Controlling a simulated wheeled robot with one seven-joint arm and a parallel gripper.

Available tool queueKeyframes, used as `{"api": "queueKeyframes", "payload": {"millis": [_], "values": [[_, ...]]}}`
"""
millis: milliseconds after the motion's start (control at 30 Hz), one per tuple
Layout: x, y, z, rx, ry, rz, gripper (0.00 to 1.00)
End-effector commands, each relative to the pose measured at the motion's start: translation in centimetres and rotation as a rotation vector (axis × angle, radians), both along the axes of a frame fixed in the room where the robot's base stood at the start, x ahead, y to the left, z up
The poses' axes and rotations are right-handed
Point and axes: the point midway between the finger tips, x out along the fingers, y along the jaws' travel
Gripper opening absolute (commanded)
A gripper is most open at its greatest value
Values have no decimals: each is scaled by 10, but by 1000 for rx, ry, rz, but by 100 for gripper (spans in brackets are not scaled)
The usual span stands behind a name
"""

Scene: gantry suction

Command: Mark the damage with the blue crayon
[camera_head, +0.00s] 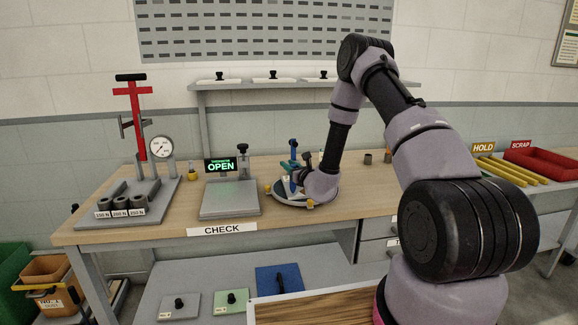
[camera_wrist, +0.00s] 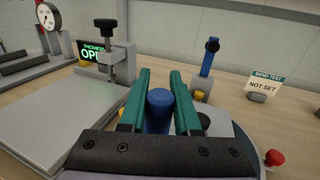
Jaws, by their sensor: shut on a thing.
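My gripper (camera_wrist: 160,76) has teal fingers shut on a thick blue cylinder, which looks like the blue crayon (camera_wrist: 160,112). The crayon stands roughly upright between the fingers, and its lower end is hidden by my gripper. In the head view my gripper (camera_head: 297,181) is low over a round grey-rimmed platform (camera_head: 290,203) on the bench. Whether the crayon touches anything below cannot be told. No damage mark can be made out in either view.
A grey thickness gauge (camera_head: 230,198) reading OPEN stands left of my gripper. A blue-topped post (camera_wrist: 209,56) rises close beyond my fingers. The bench front (camera_head: 320,212) has free room.

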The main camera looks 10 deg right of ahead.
Motion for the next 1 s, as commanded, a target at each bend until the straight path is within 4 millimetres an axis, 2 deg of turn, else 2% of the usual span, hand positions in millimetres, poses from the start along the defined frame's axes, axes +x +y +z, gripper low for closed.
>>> {"api": "queueKeyframes", "payload": {"millis": [1000], "values": [[0, -5, -6, -1, 0, -1, 0]]}}
